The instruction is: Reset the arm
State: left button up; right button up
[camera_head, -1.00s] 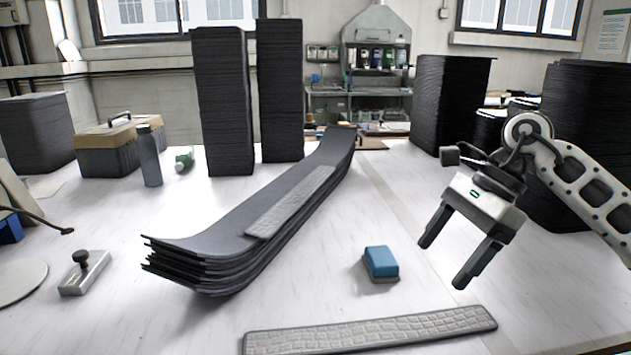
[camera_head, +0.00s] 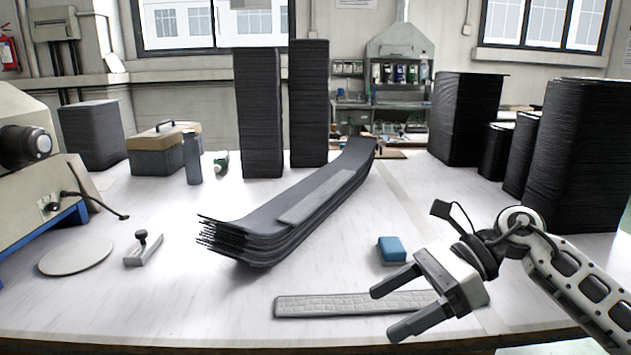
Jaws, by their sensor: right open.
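My right gripper (camera_head: 382,312) is open and empty, its two dark fingers pointing left above the front right of the table. It overlaps the right end of a flat grey textured strip (camera_head: 340,304) in the picture; I cannot tell the height between them. My right arm comes in from the lower right. My left gripper is not in view. A stack of curved dark panels (camera_head: 275,222) lies mid-table, with a second textured strip (camera_head: 315,198) on top. A blue block (camera_head: 391,249) with a grey base sits just behind the gripper.
Tall black stacks stand at the back (camera_head: 258,115) and on the right (camera_head: 588,160). A toolbox (camera_head: 165,152), a grey bottle (camera_head: 192,158), a round plate (camera_head: 76,256), a small knobbed tool (camera_head: 143,248) and a beige machine (camera_head: 25,160) are on the left. The table's front edge is near.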

jog(key=s+a+r+m+t+y+p, duration=0.25)
jog(key=a+m+t+y, duration=0.55)
jog(key=m, duration=0.5)
jog(key=d+f+m+t+h+p, duration=0.1)
jog(key=d+f+m+t+h, duration=0.35)
jog(key=m, duration=0.75)
jog(key=d+f+m+t+h+p, duration=0.1)
jog(key=d+f+m+t+h, duration=0.15)
jog(key=m+t+h, duration=0.7)
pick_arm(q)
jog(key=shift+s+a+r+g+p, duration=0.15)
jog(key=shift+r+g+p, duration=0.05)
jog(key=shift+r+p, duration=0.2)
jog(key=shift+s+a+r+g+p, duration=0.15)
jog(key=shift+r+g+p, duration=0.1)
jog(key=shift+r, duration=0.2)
pick_arm(e)
jog(key=s+d+f+m+g+h, duration=0.2)
jog(key=s+d+f+m+g, duration=0.1)
jog(key=s+f+m+g, duration=0.6)
jog(key=s+f+m, duration=0.4)
jog(key=f+m, duration=0.2)
jog(key=m, duration=0.2)
jog(key=shift+s+d+f+h, duration=0.15)
jog(key=shift+d+f+h, duration=0.15)
jog(key=shift+d+f, duration=0.05)
